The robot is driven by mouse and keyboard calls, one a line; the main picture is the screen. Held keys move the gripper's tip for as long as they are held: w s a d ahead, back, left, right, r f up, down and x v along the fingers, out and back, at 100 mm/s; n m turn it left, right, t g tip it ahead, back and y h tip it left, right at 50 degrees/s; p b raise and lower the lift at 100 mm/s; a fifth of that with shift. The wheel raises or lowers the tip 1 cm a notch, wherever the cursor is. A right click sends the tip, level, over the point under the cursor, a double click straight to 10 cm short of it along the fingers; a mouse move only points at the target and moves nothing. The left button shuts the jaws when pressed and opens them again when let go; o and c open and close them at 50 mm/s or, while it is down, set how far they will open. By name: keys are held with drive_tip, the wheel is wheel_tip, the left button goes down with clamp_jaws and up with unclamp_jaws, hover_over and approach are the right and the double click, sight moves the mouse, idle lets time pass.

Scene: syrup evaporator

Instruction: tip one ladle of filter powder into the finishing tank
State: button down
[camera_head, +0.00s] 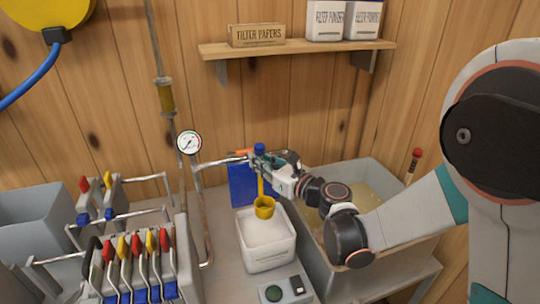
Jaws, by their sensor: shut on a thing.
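My gripper (262,166) is in the middle of the view, shut on the upright handle of a yellow ladle (264,208). The ladle's bowl hangs below the gripper, over the back part of a white tub (266,262) of white powder (264,231). The bowl looks level and yellow inside; I cannot tell whether it holds powder, or whether it touches the powder. A grey tank (314,262) with tan contents, likely the finishing tank, stands right of the tub. My arm crosses over this tank and hides part of it.
A bank of coloured lever valves (135,262) and pipes fills the left. A pressure gauge (189,142) is left of the gripper. A shelf (295,47) with boxes is above.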

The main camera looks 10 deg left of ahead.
wheel_tip(320, 180, down, 10)
drive_tip(key=b, duration=0.7)
drive_tip(key=shift+w+f+b, duration=0.1)
drive_tip(key=shift+f+b, duration=0.15)
drive_tip(key=shift+b, duration=0.05)
wheel_tip(320, 180, down, 7)
idle(0.6)
drive_tip(key=shift+f, duration=0.1)
idle(0.5)
wheel_tip(320, 180, up, 16)
drive_tip(key=p, duration=1)
hover_over(261, 189)
drive_tip(key=w, duration=0.1)
drive_tip(key=shift+w+a, duration=0.1)
drive_tip(key=shift+a, duration=0.1)
idle(1.3)
